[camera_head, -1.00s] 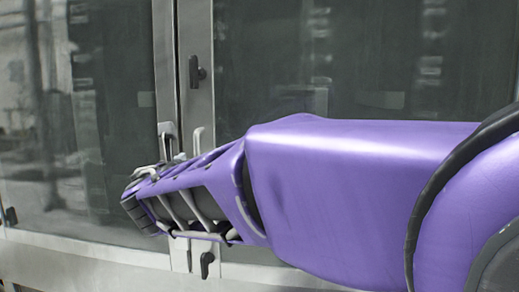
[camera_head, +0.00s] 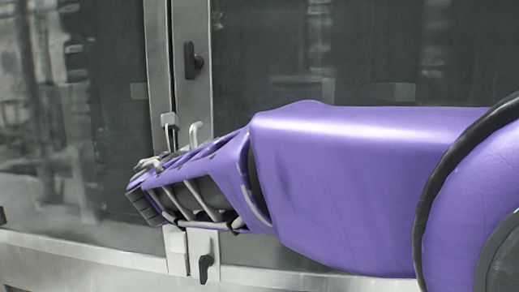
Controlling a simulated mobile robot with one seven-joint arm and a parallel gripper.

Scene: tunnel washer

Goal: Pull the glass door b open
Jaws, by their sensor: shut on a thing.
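Two glass doors meet at grey metal frames: a left glass door (camera_head: 75,120) and a right glass door (camera_head: 330,60). No letter shows which is door b. Each has a pale handle at the meeting edge: the left handle (camera_head: 169,121) and the right handle (camera_head: 196,132), with their middles hidden behind my gripper. My gripper (camera_head: 150,190), at the end of my purple arm, lies across the handles and is shut on a handle. The grip itself is hidden, so I cannot tell surely which handle it holds. Both doors look shut or nearly so.
A black latch (camera_head: 192,61) sits on the right frame above the handles, and another black latch (camera_head: 206,267) sits below. A pale metal sill (camera_head: 75,262) runs under the doors. My arm covers much of the lower right door.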

